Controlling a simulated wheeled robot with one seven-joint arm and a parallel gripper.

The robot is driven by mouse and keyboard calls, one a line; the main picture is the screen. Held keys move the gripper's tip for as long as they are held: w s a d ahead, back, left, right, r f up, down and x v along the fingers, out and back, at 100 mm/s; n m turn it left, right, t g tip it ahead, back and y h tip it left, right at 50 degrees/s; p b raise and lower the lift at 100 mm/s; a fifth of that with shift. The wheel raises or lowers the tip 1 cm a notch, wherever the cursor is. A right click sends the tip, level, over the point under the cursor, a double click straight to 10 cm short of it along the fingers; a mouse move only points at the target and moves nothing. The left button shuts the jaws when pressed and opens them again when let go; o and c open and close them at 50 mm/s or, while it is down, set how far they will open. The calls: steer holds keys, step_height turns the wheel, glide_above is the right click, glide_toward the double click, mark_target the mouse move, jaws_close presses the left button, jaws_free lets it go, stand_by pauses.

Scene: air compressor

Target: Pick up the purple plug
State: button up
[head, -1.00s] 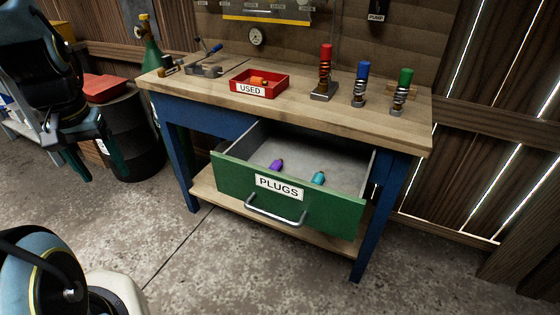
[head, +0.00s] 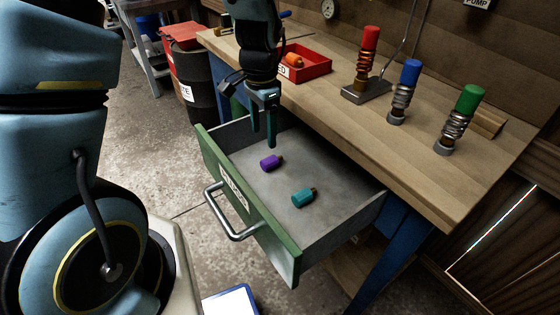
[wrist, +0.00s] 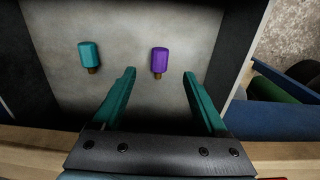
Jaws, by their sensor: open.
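The purple plug (head: 271,162) lies on its side on the floor of the open drawer (head: 345,203). In the wrist view the purple plug (wrist: 160,60) shows beyond and between my fingertips, with its brass end toward me. My gripper (head: 264,140) points down over the drawer, open and empty, with its fingers apart. The wrist view also shows my gripper (wrist: 160,75), and its fingers do not touch the plug. A teal plug (head: 304,197) lies in the same drawer; in the wrist view the teal plug (wrist: 89,55) is left of the purple one.
The drawer's green front (head: 245,205) has a metal handle (head: 230,212). On the bench top (head: 400,135) stand a red tray (head: 318,63) with an orange plug and red, blue and green-topped spring pieces (head: 403,92).

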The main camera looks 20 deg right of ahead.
mark_target(264, 161)
step_height(264, 161, down, 10)
steer(key=shift+a+f+p, duration=0.15)
steer(key=shift+p, duration=0.35)
jaws_close()
stand_by(0.6)
